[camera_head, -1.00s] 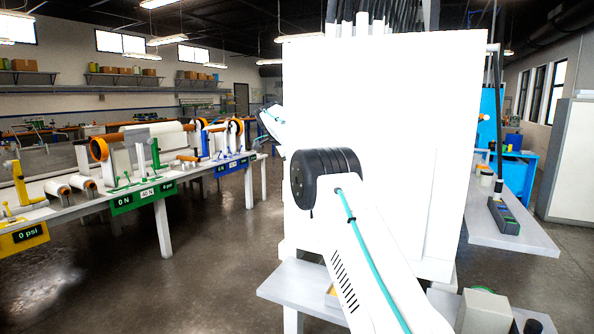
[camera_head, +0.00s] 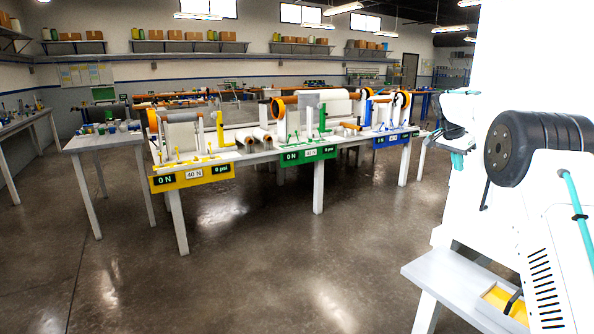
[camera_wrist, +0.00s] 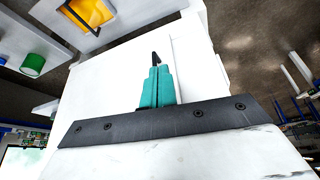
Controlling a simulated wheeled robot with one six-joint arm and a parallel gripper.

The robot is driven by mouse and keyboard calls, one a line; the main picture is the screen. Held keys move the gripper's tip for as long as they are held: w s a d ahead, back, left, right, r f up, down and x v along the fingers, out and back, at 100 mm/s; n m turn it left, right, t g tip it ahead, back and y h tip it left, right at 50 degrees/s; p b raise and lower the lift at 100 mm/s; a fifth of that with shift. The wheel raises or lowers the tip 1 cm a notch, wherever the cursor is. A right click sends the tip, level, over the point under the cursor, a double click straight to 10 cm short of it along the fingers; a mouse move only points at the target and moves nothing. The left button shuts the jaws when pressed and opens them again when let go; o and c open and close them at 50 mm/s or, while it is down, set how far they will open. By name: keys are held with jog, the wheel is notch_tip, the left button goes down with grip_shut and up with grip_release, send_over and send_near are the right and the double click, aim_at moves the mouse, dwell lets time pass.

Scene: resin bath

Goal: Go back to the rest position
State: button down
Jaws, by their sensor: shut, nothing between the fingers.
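My gripper (camera_wrist: 160,88) shows in the wrist view as two teal fingers side by side, shut with no gap and nothing held. A small dark piece shows at their tips. Behind them is the plain white side of a large cabinet (camera_wrist: 120,60); I cannot tell how close it is. In the head view my arm is at the right, in front of the same white cabinet (camera_head: 525,50). A teal part at the end of the arm, likely my gripper (camera_head: 457,160), is small and partly unclear there.
A grey-white bench (camera_head: 445,275) at the lower right carries a tray with yellow contents (camera_head: 505,303), beside my arm. A long table with yellow (camera_head: 192,174), green (camera_head: 308,155) and blue (camera_head: 396,138) display panels stands ahead. The floor (camera_head: 320,250) between is open.

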jog(key=s+a+n+y, duration=0.1)
jog(key=s+a+n, duration=0.3)
jog(key=s, duration=1.5)
jog(key=s+a+f+n+y, duration=0.1)
jog(key=s+a+n, duration=0.4)
jog(key=s+a, duration=0.7)
jog(key=s+a+f+n+y, duration=0.1)
jog(key=s+a+n, duration=0.4)
jog(key=s, duration=2.2)
jog(key=shift+s+a+y, duration=0.35)
jog(key=shift+a+y, duration=0.45)
jog(key=shift+a, duration=1.1)
jog(key=shift+f, duration=0.1)
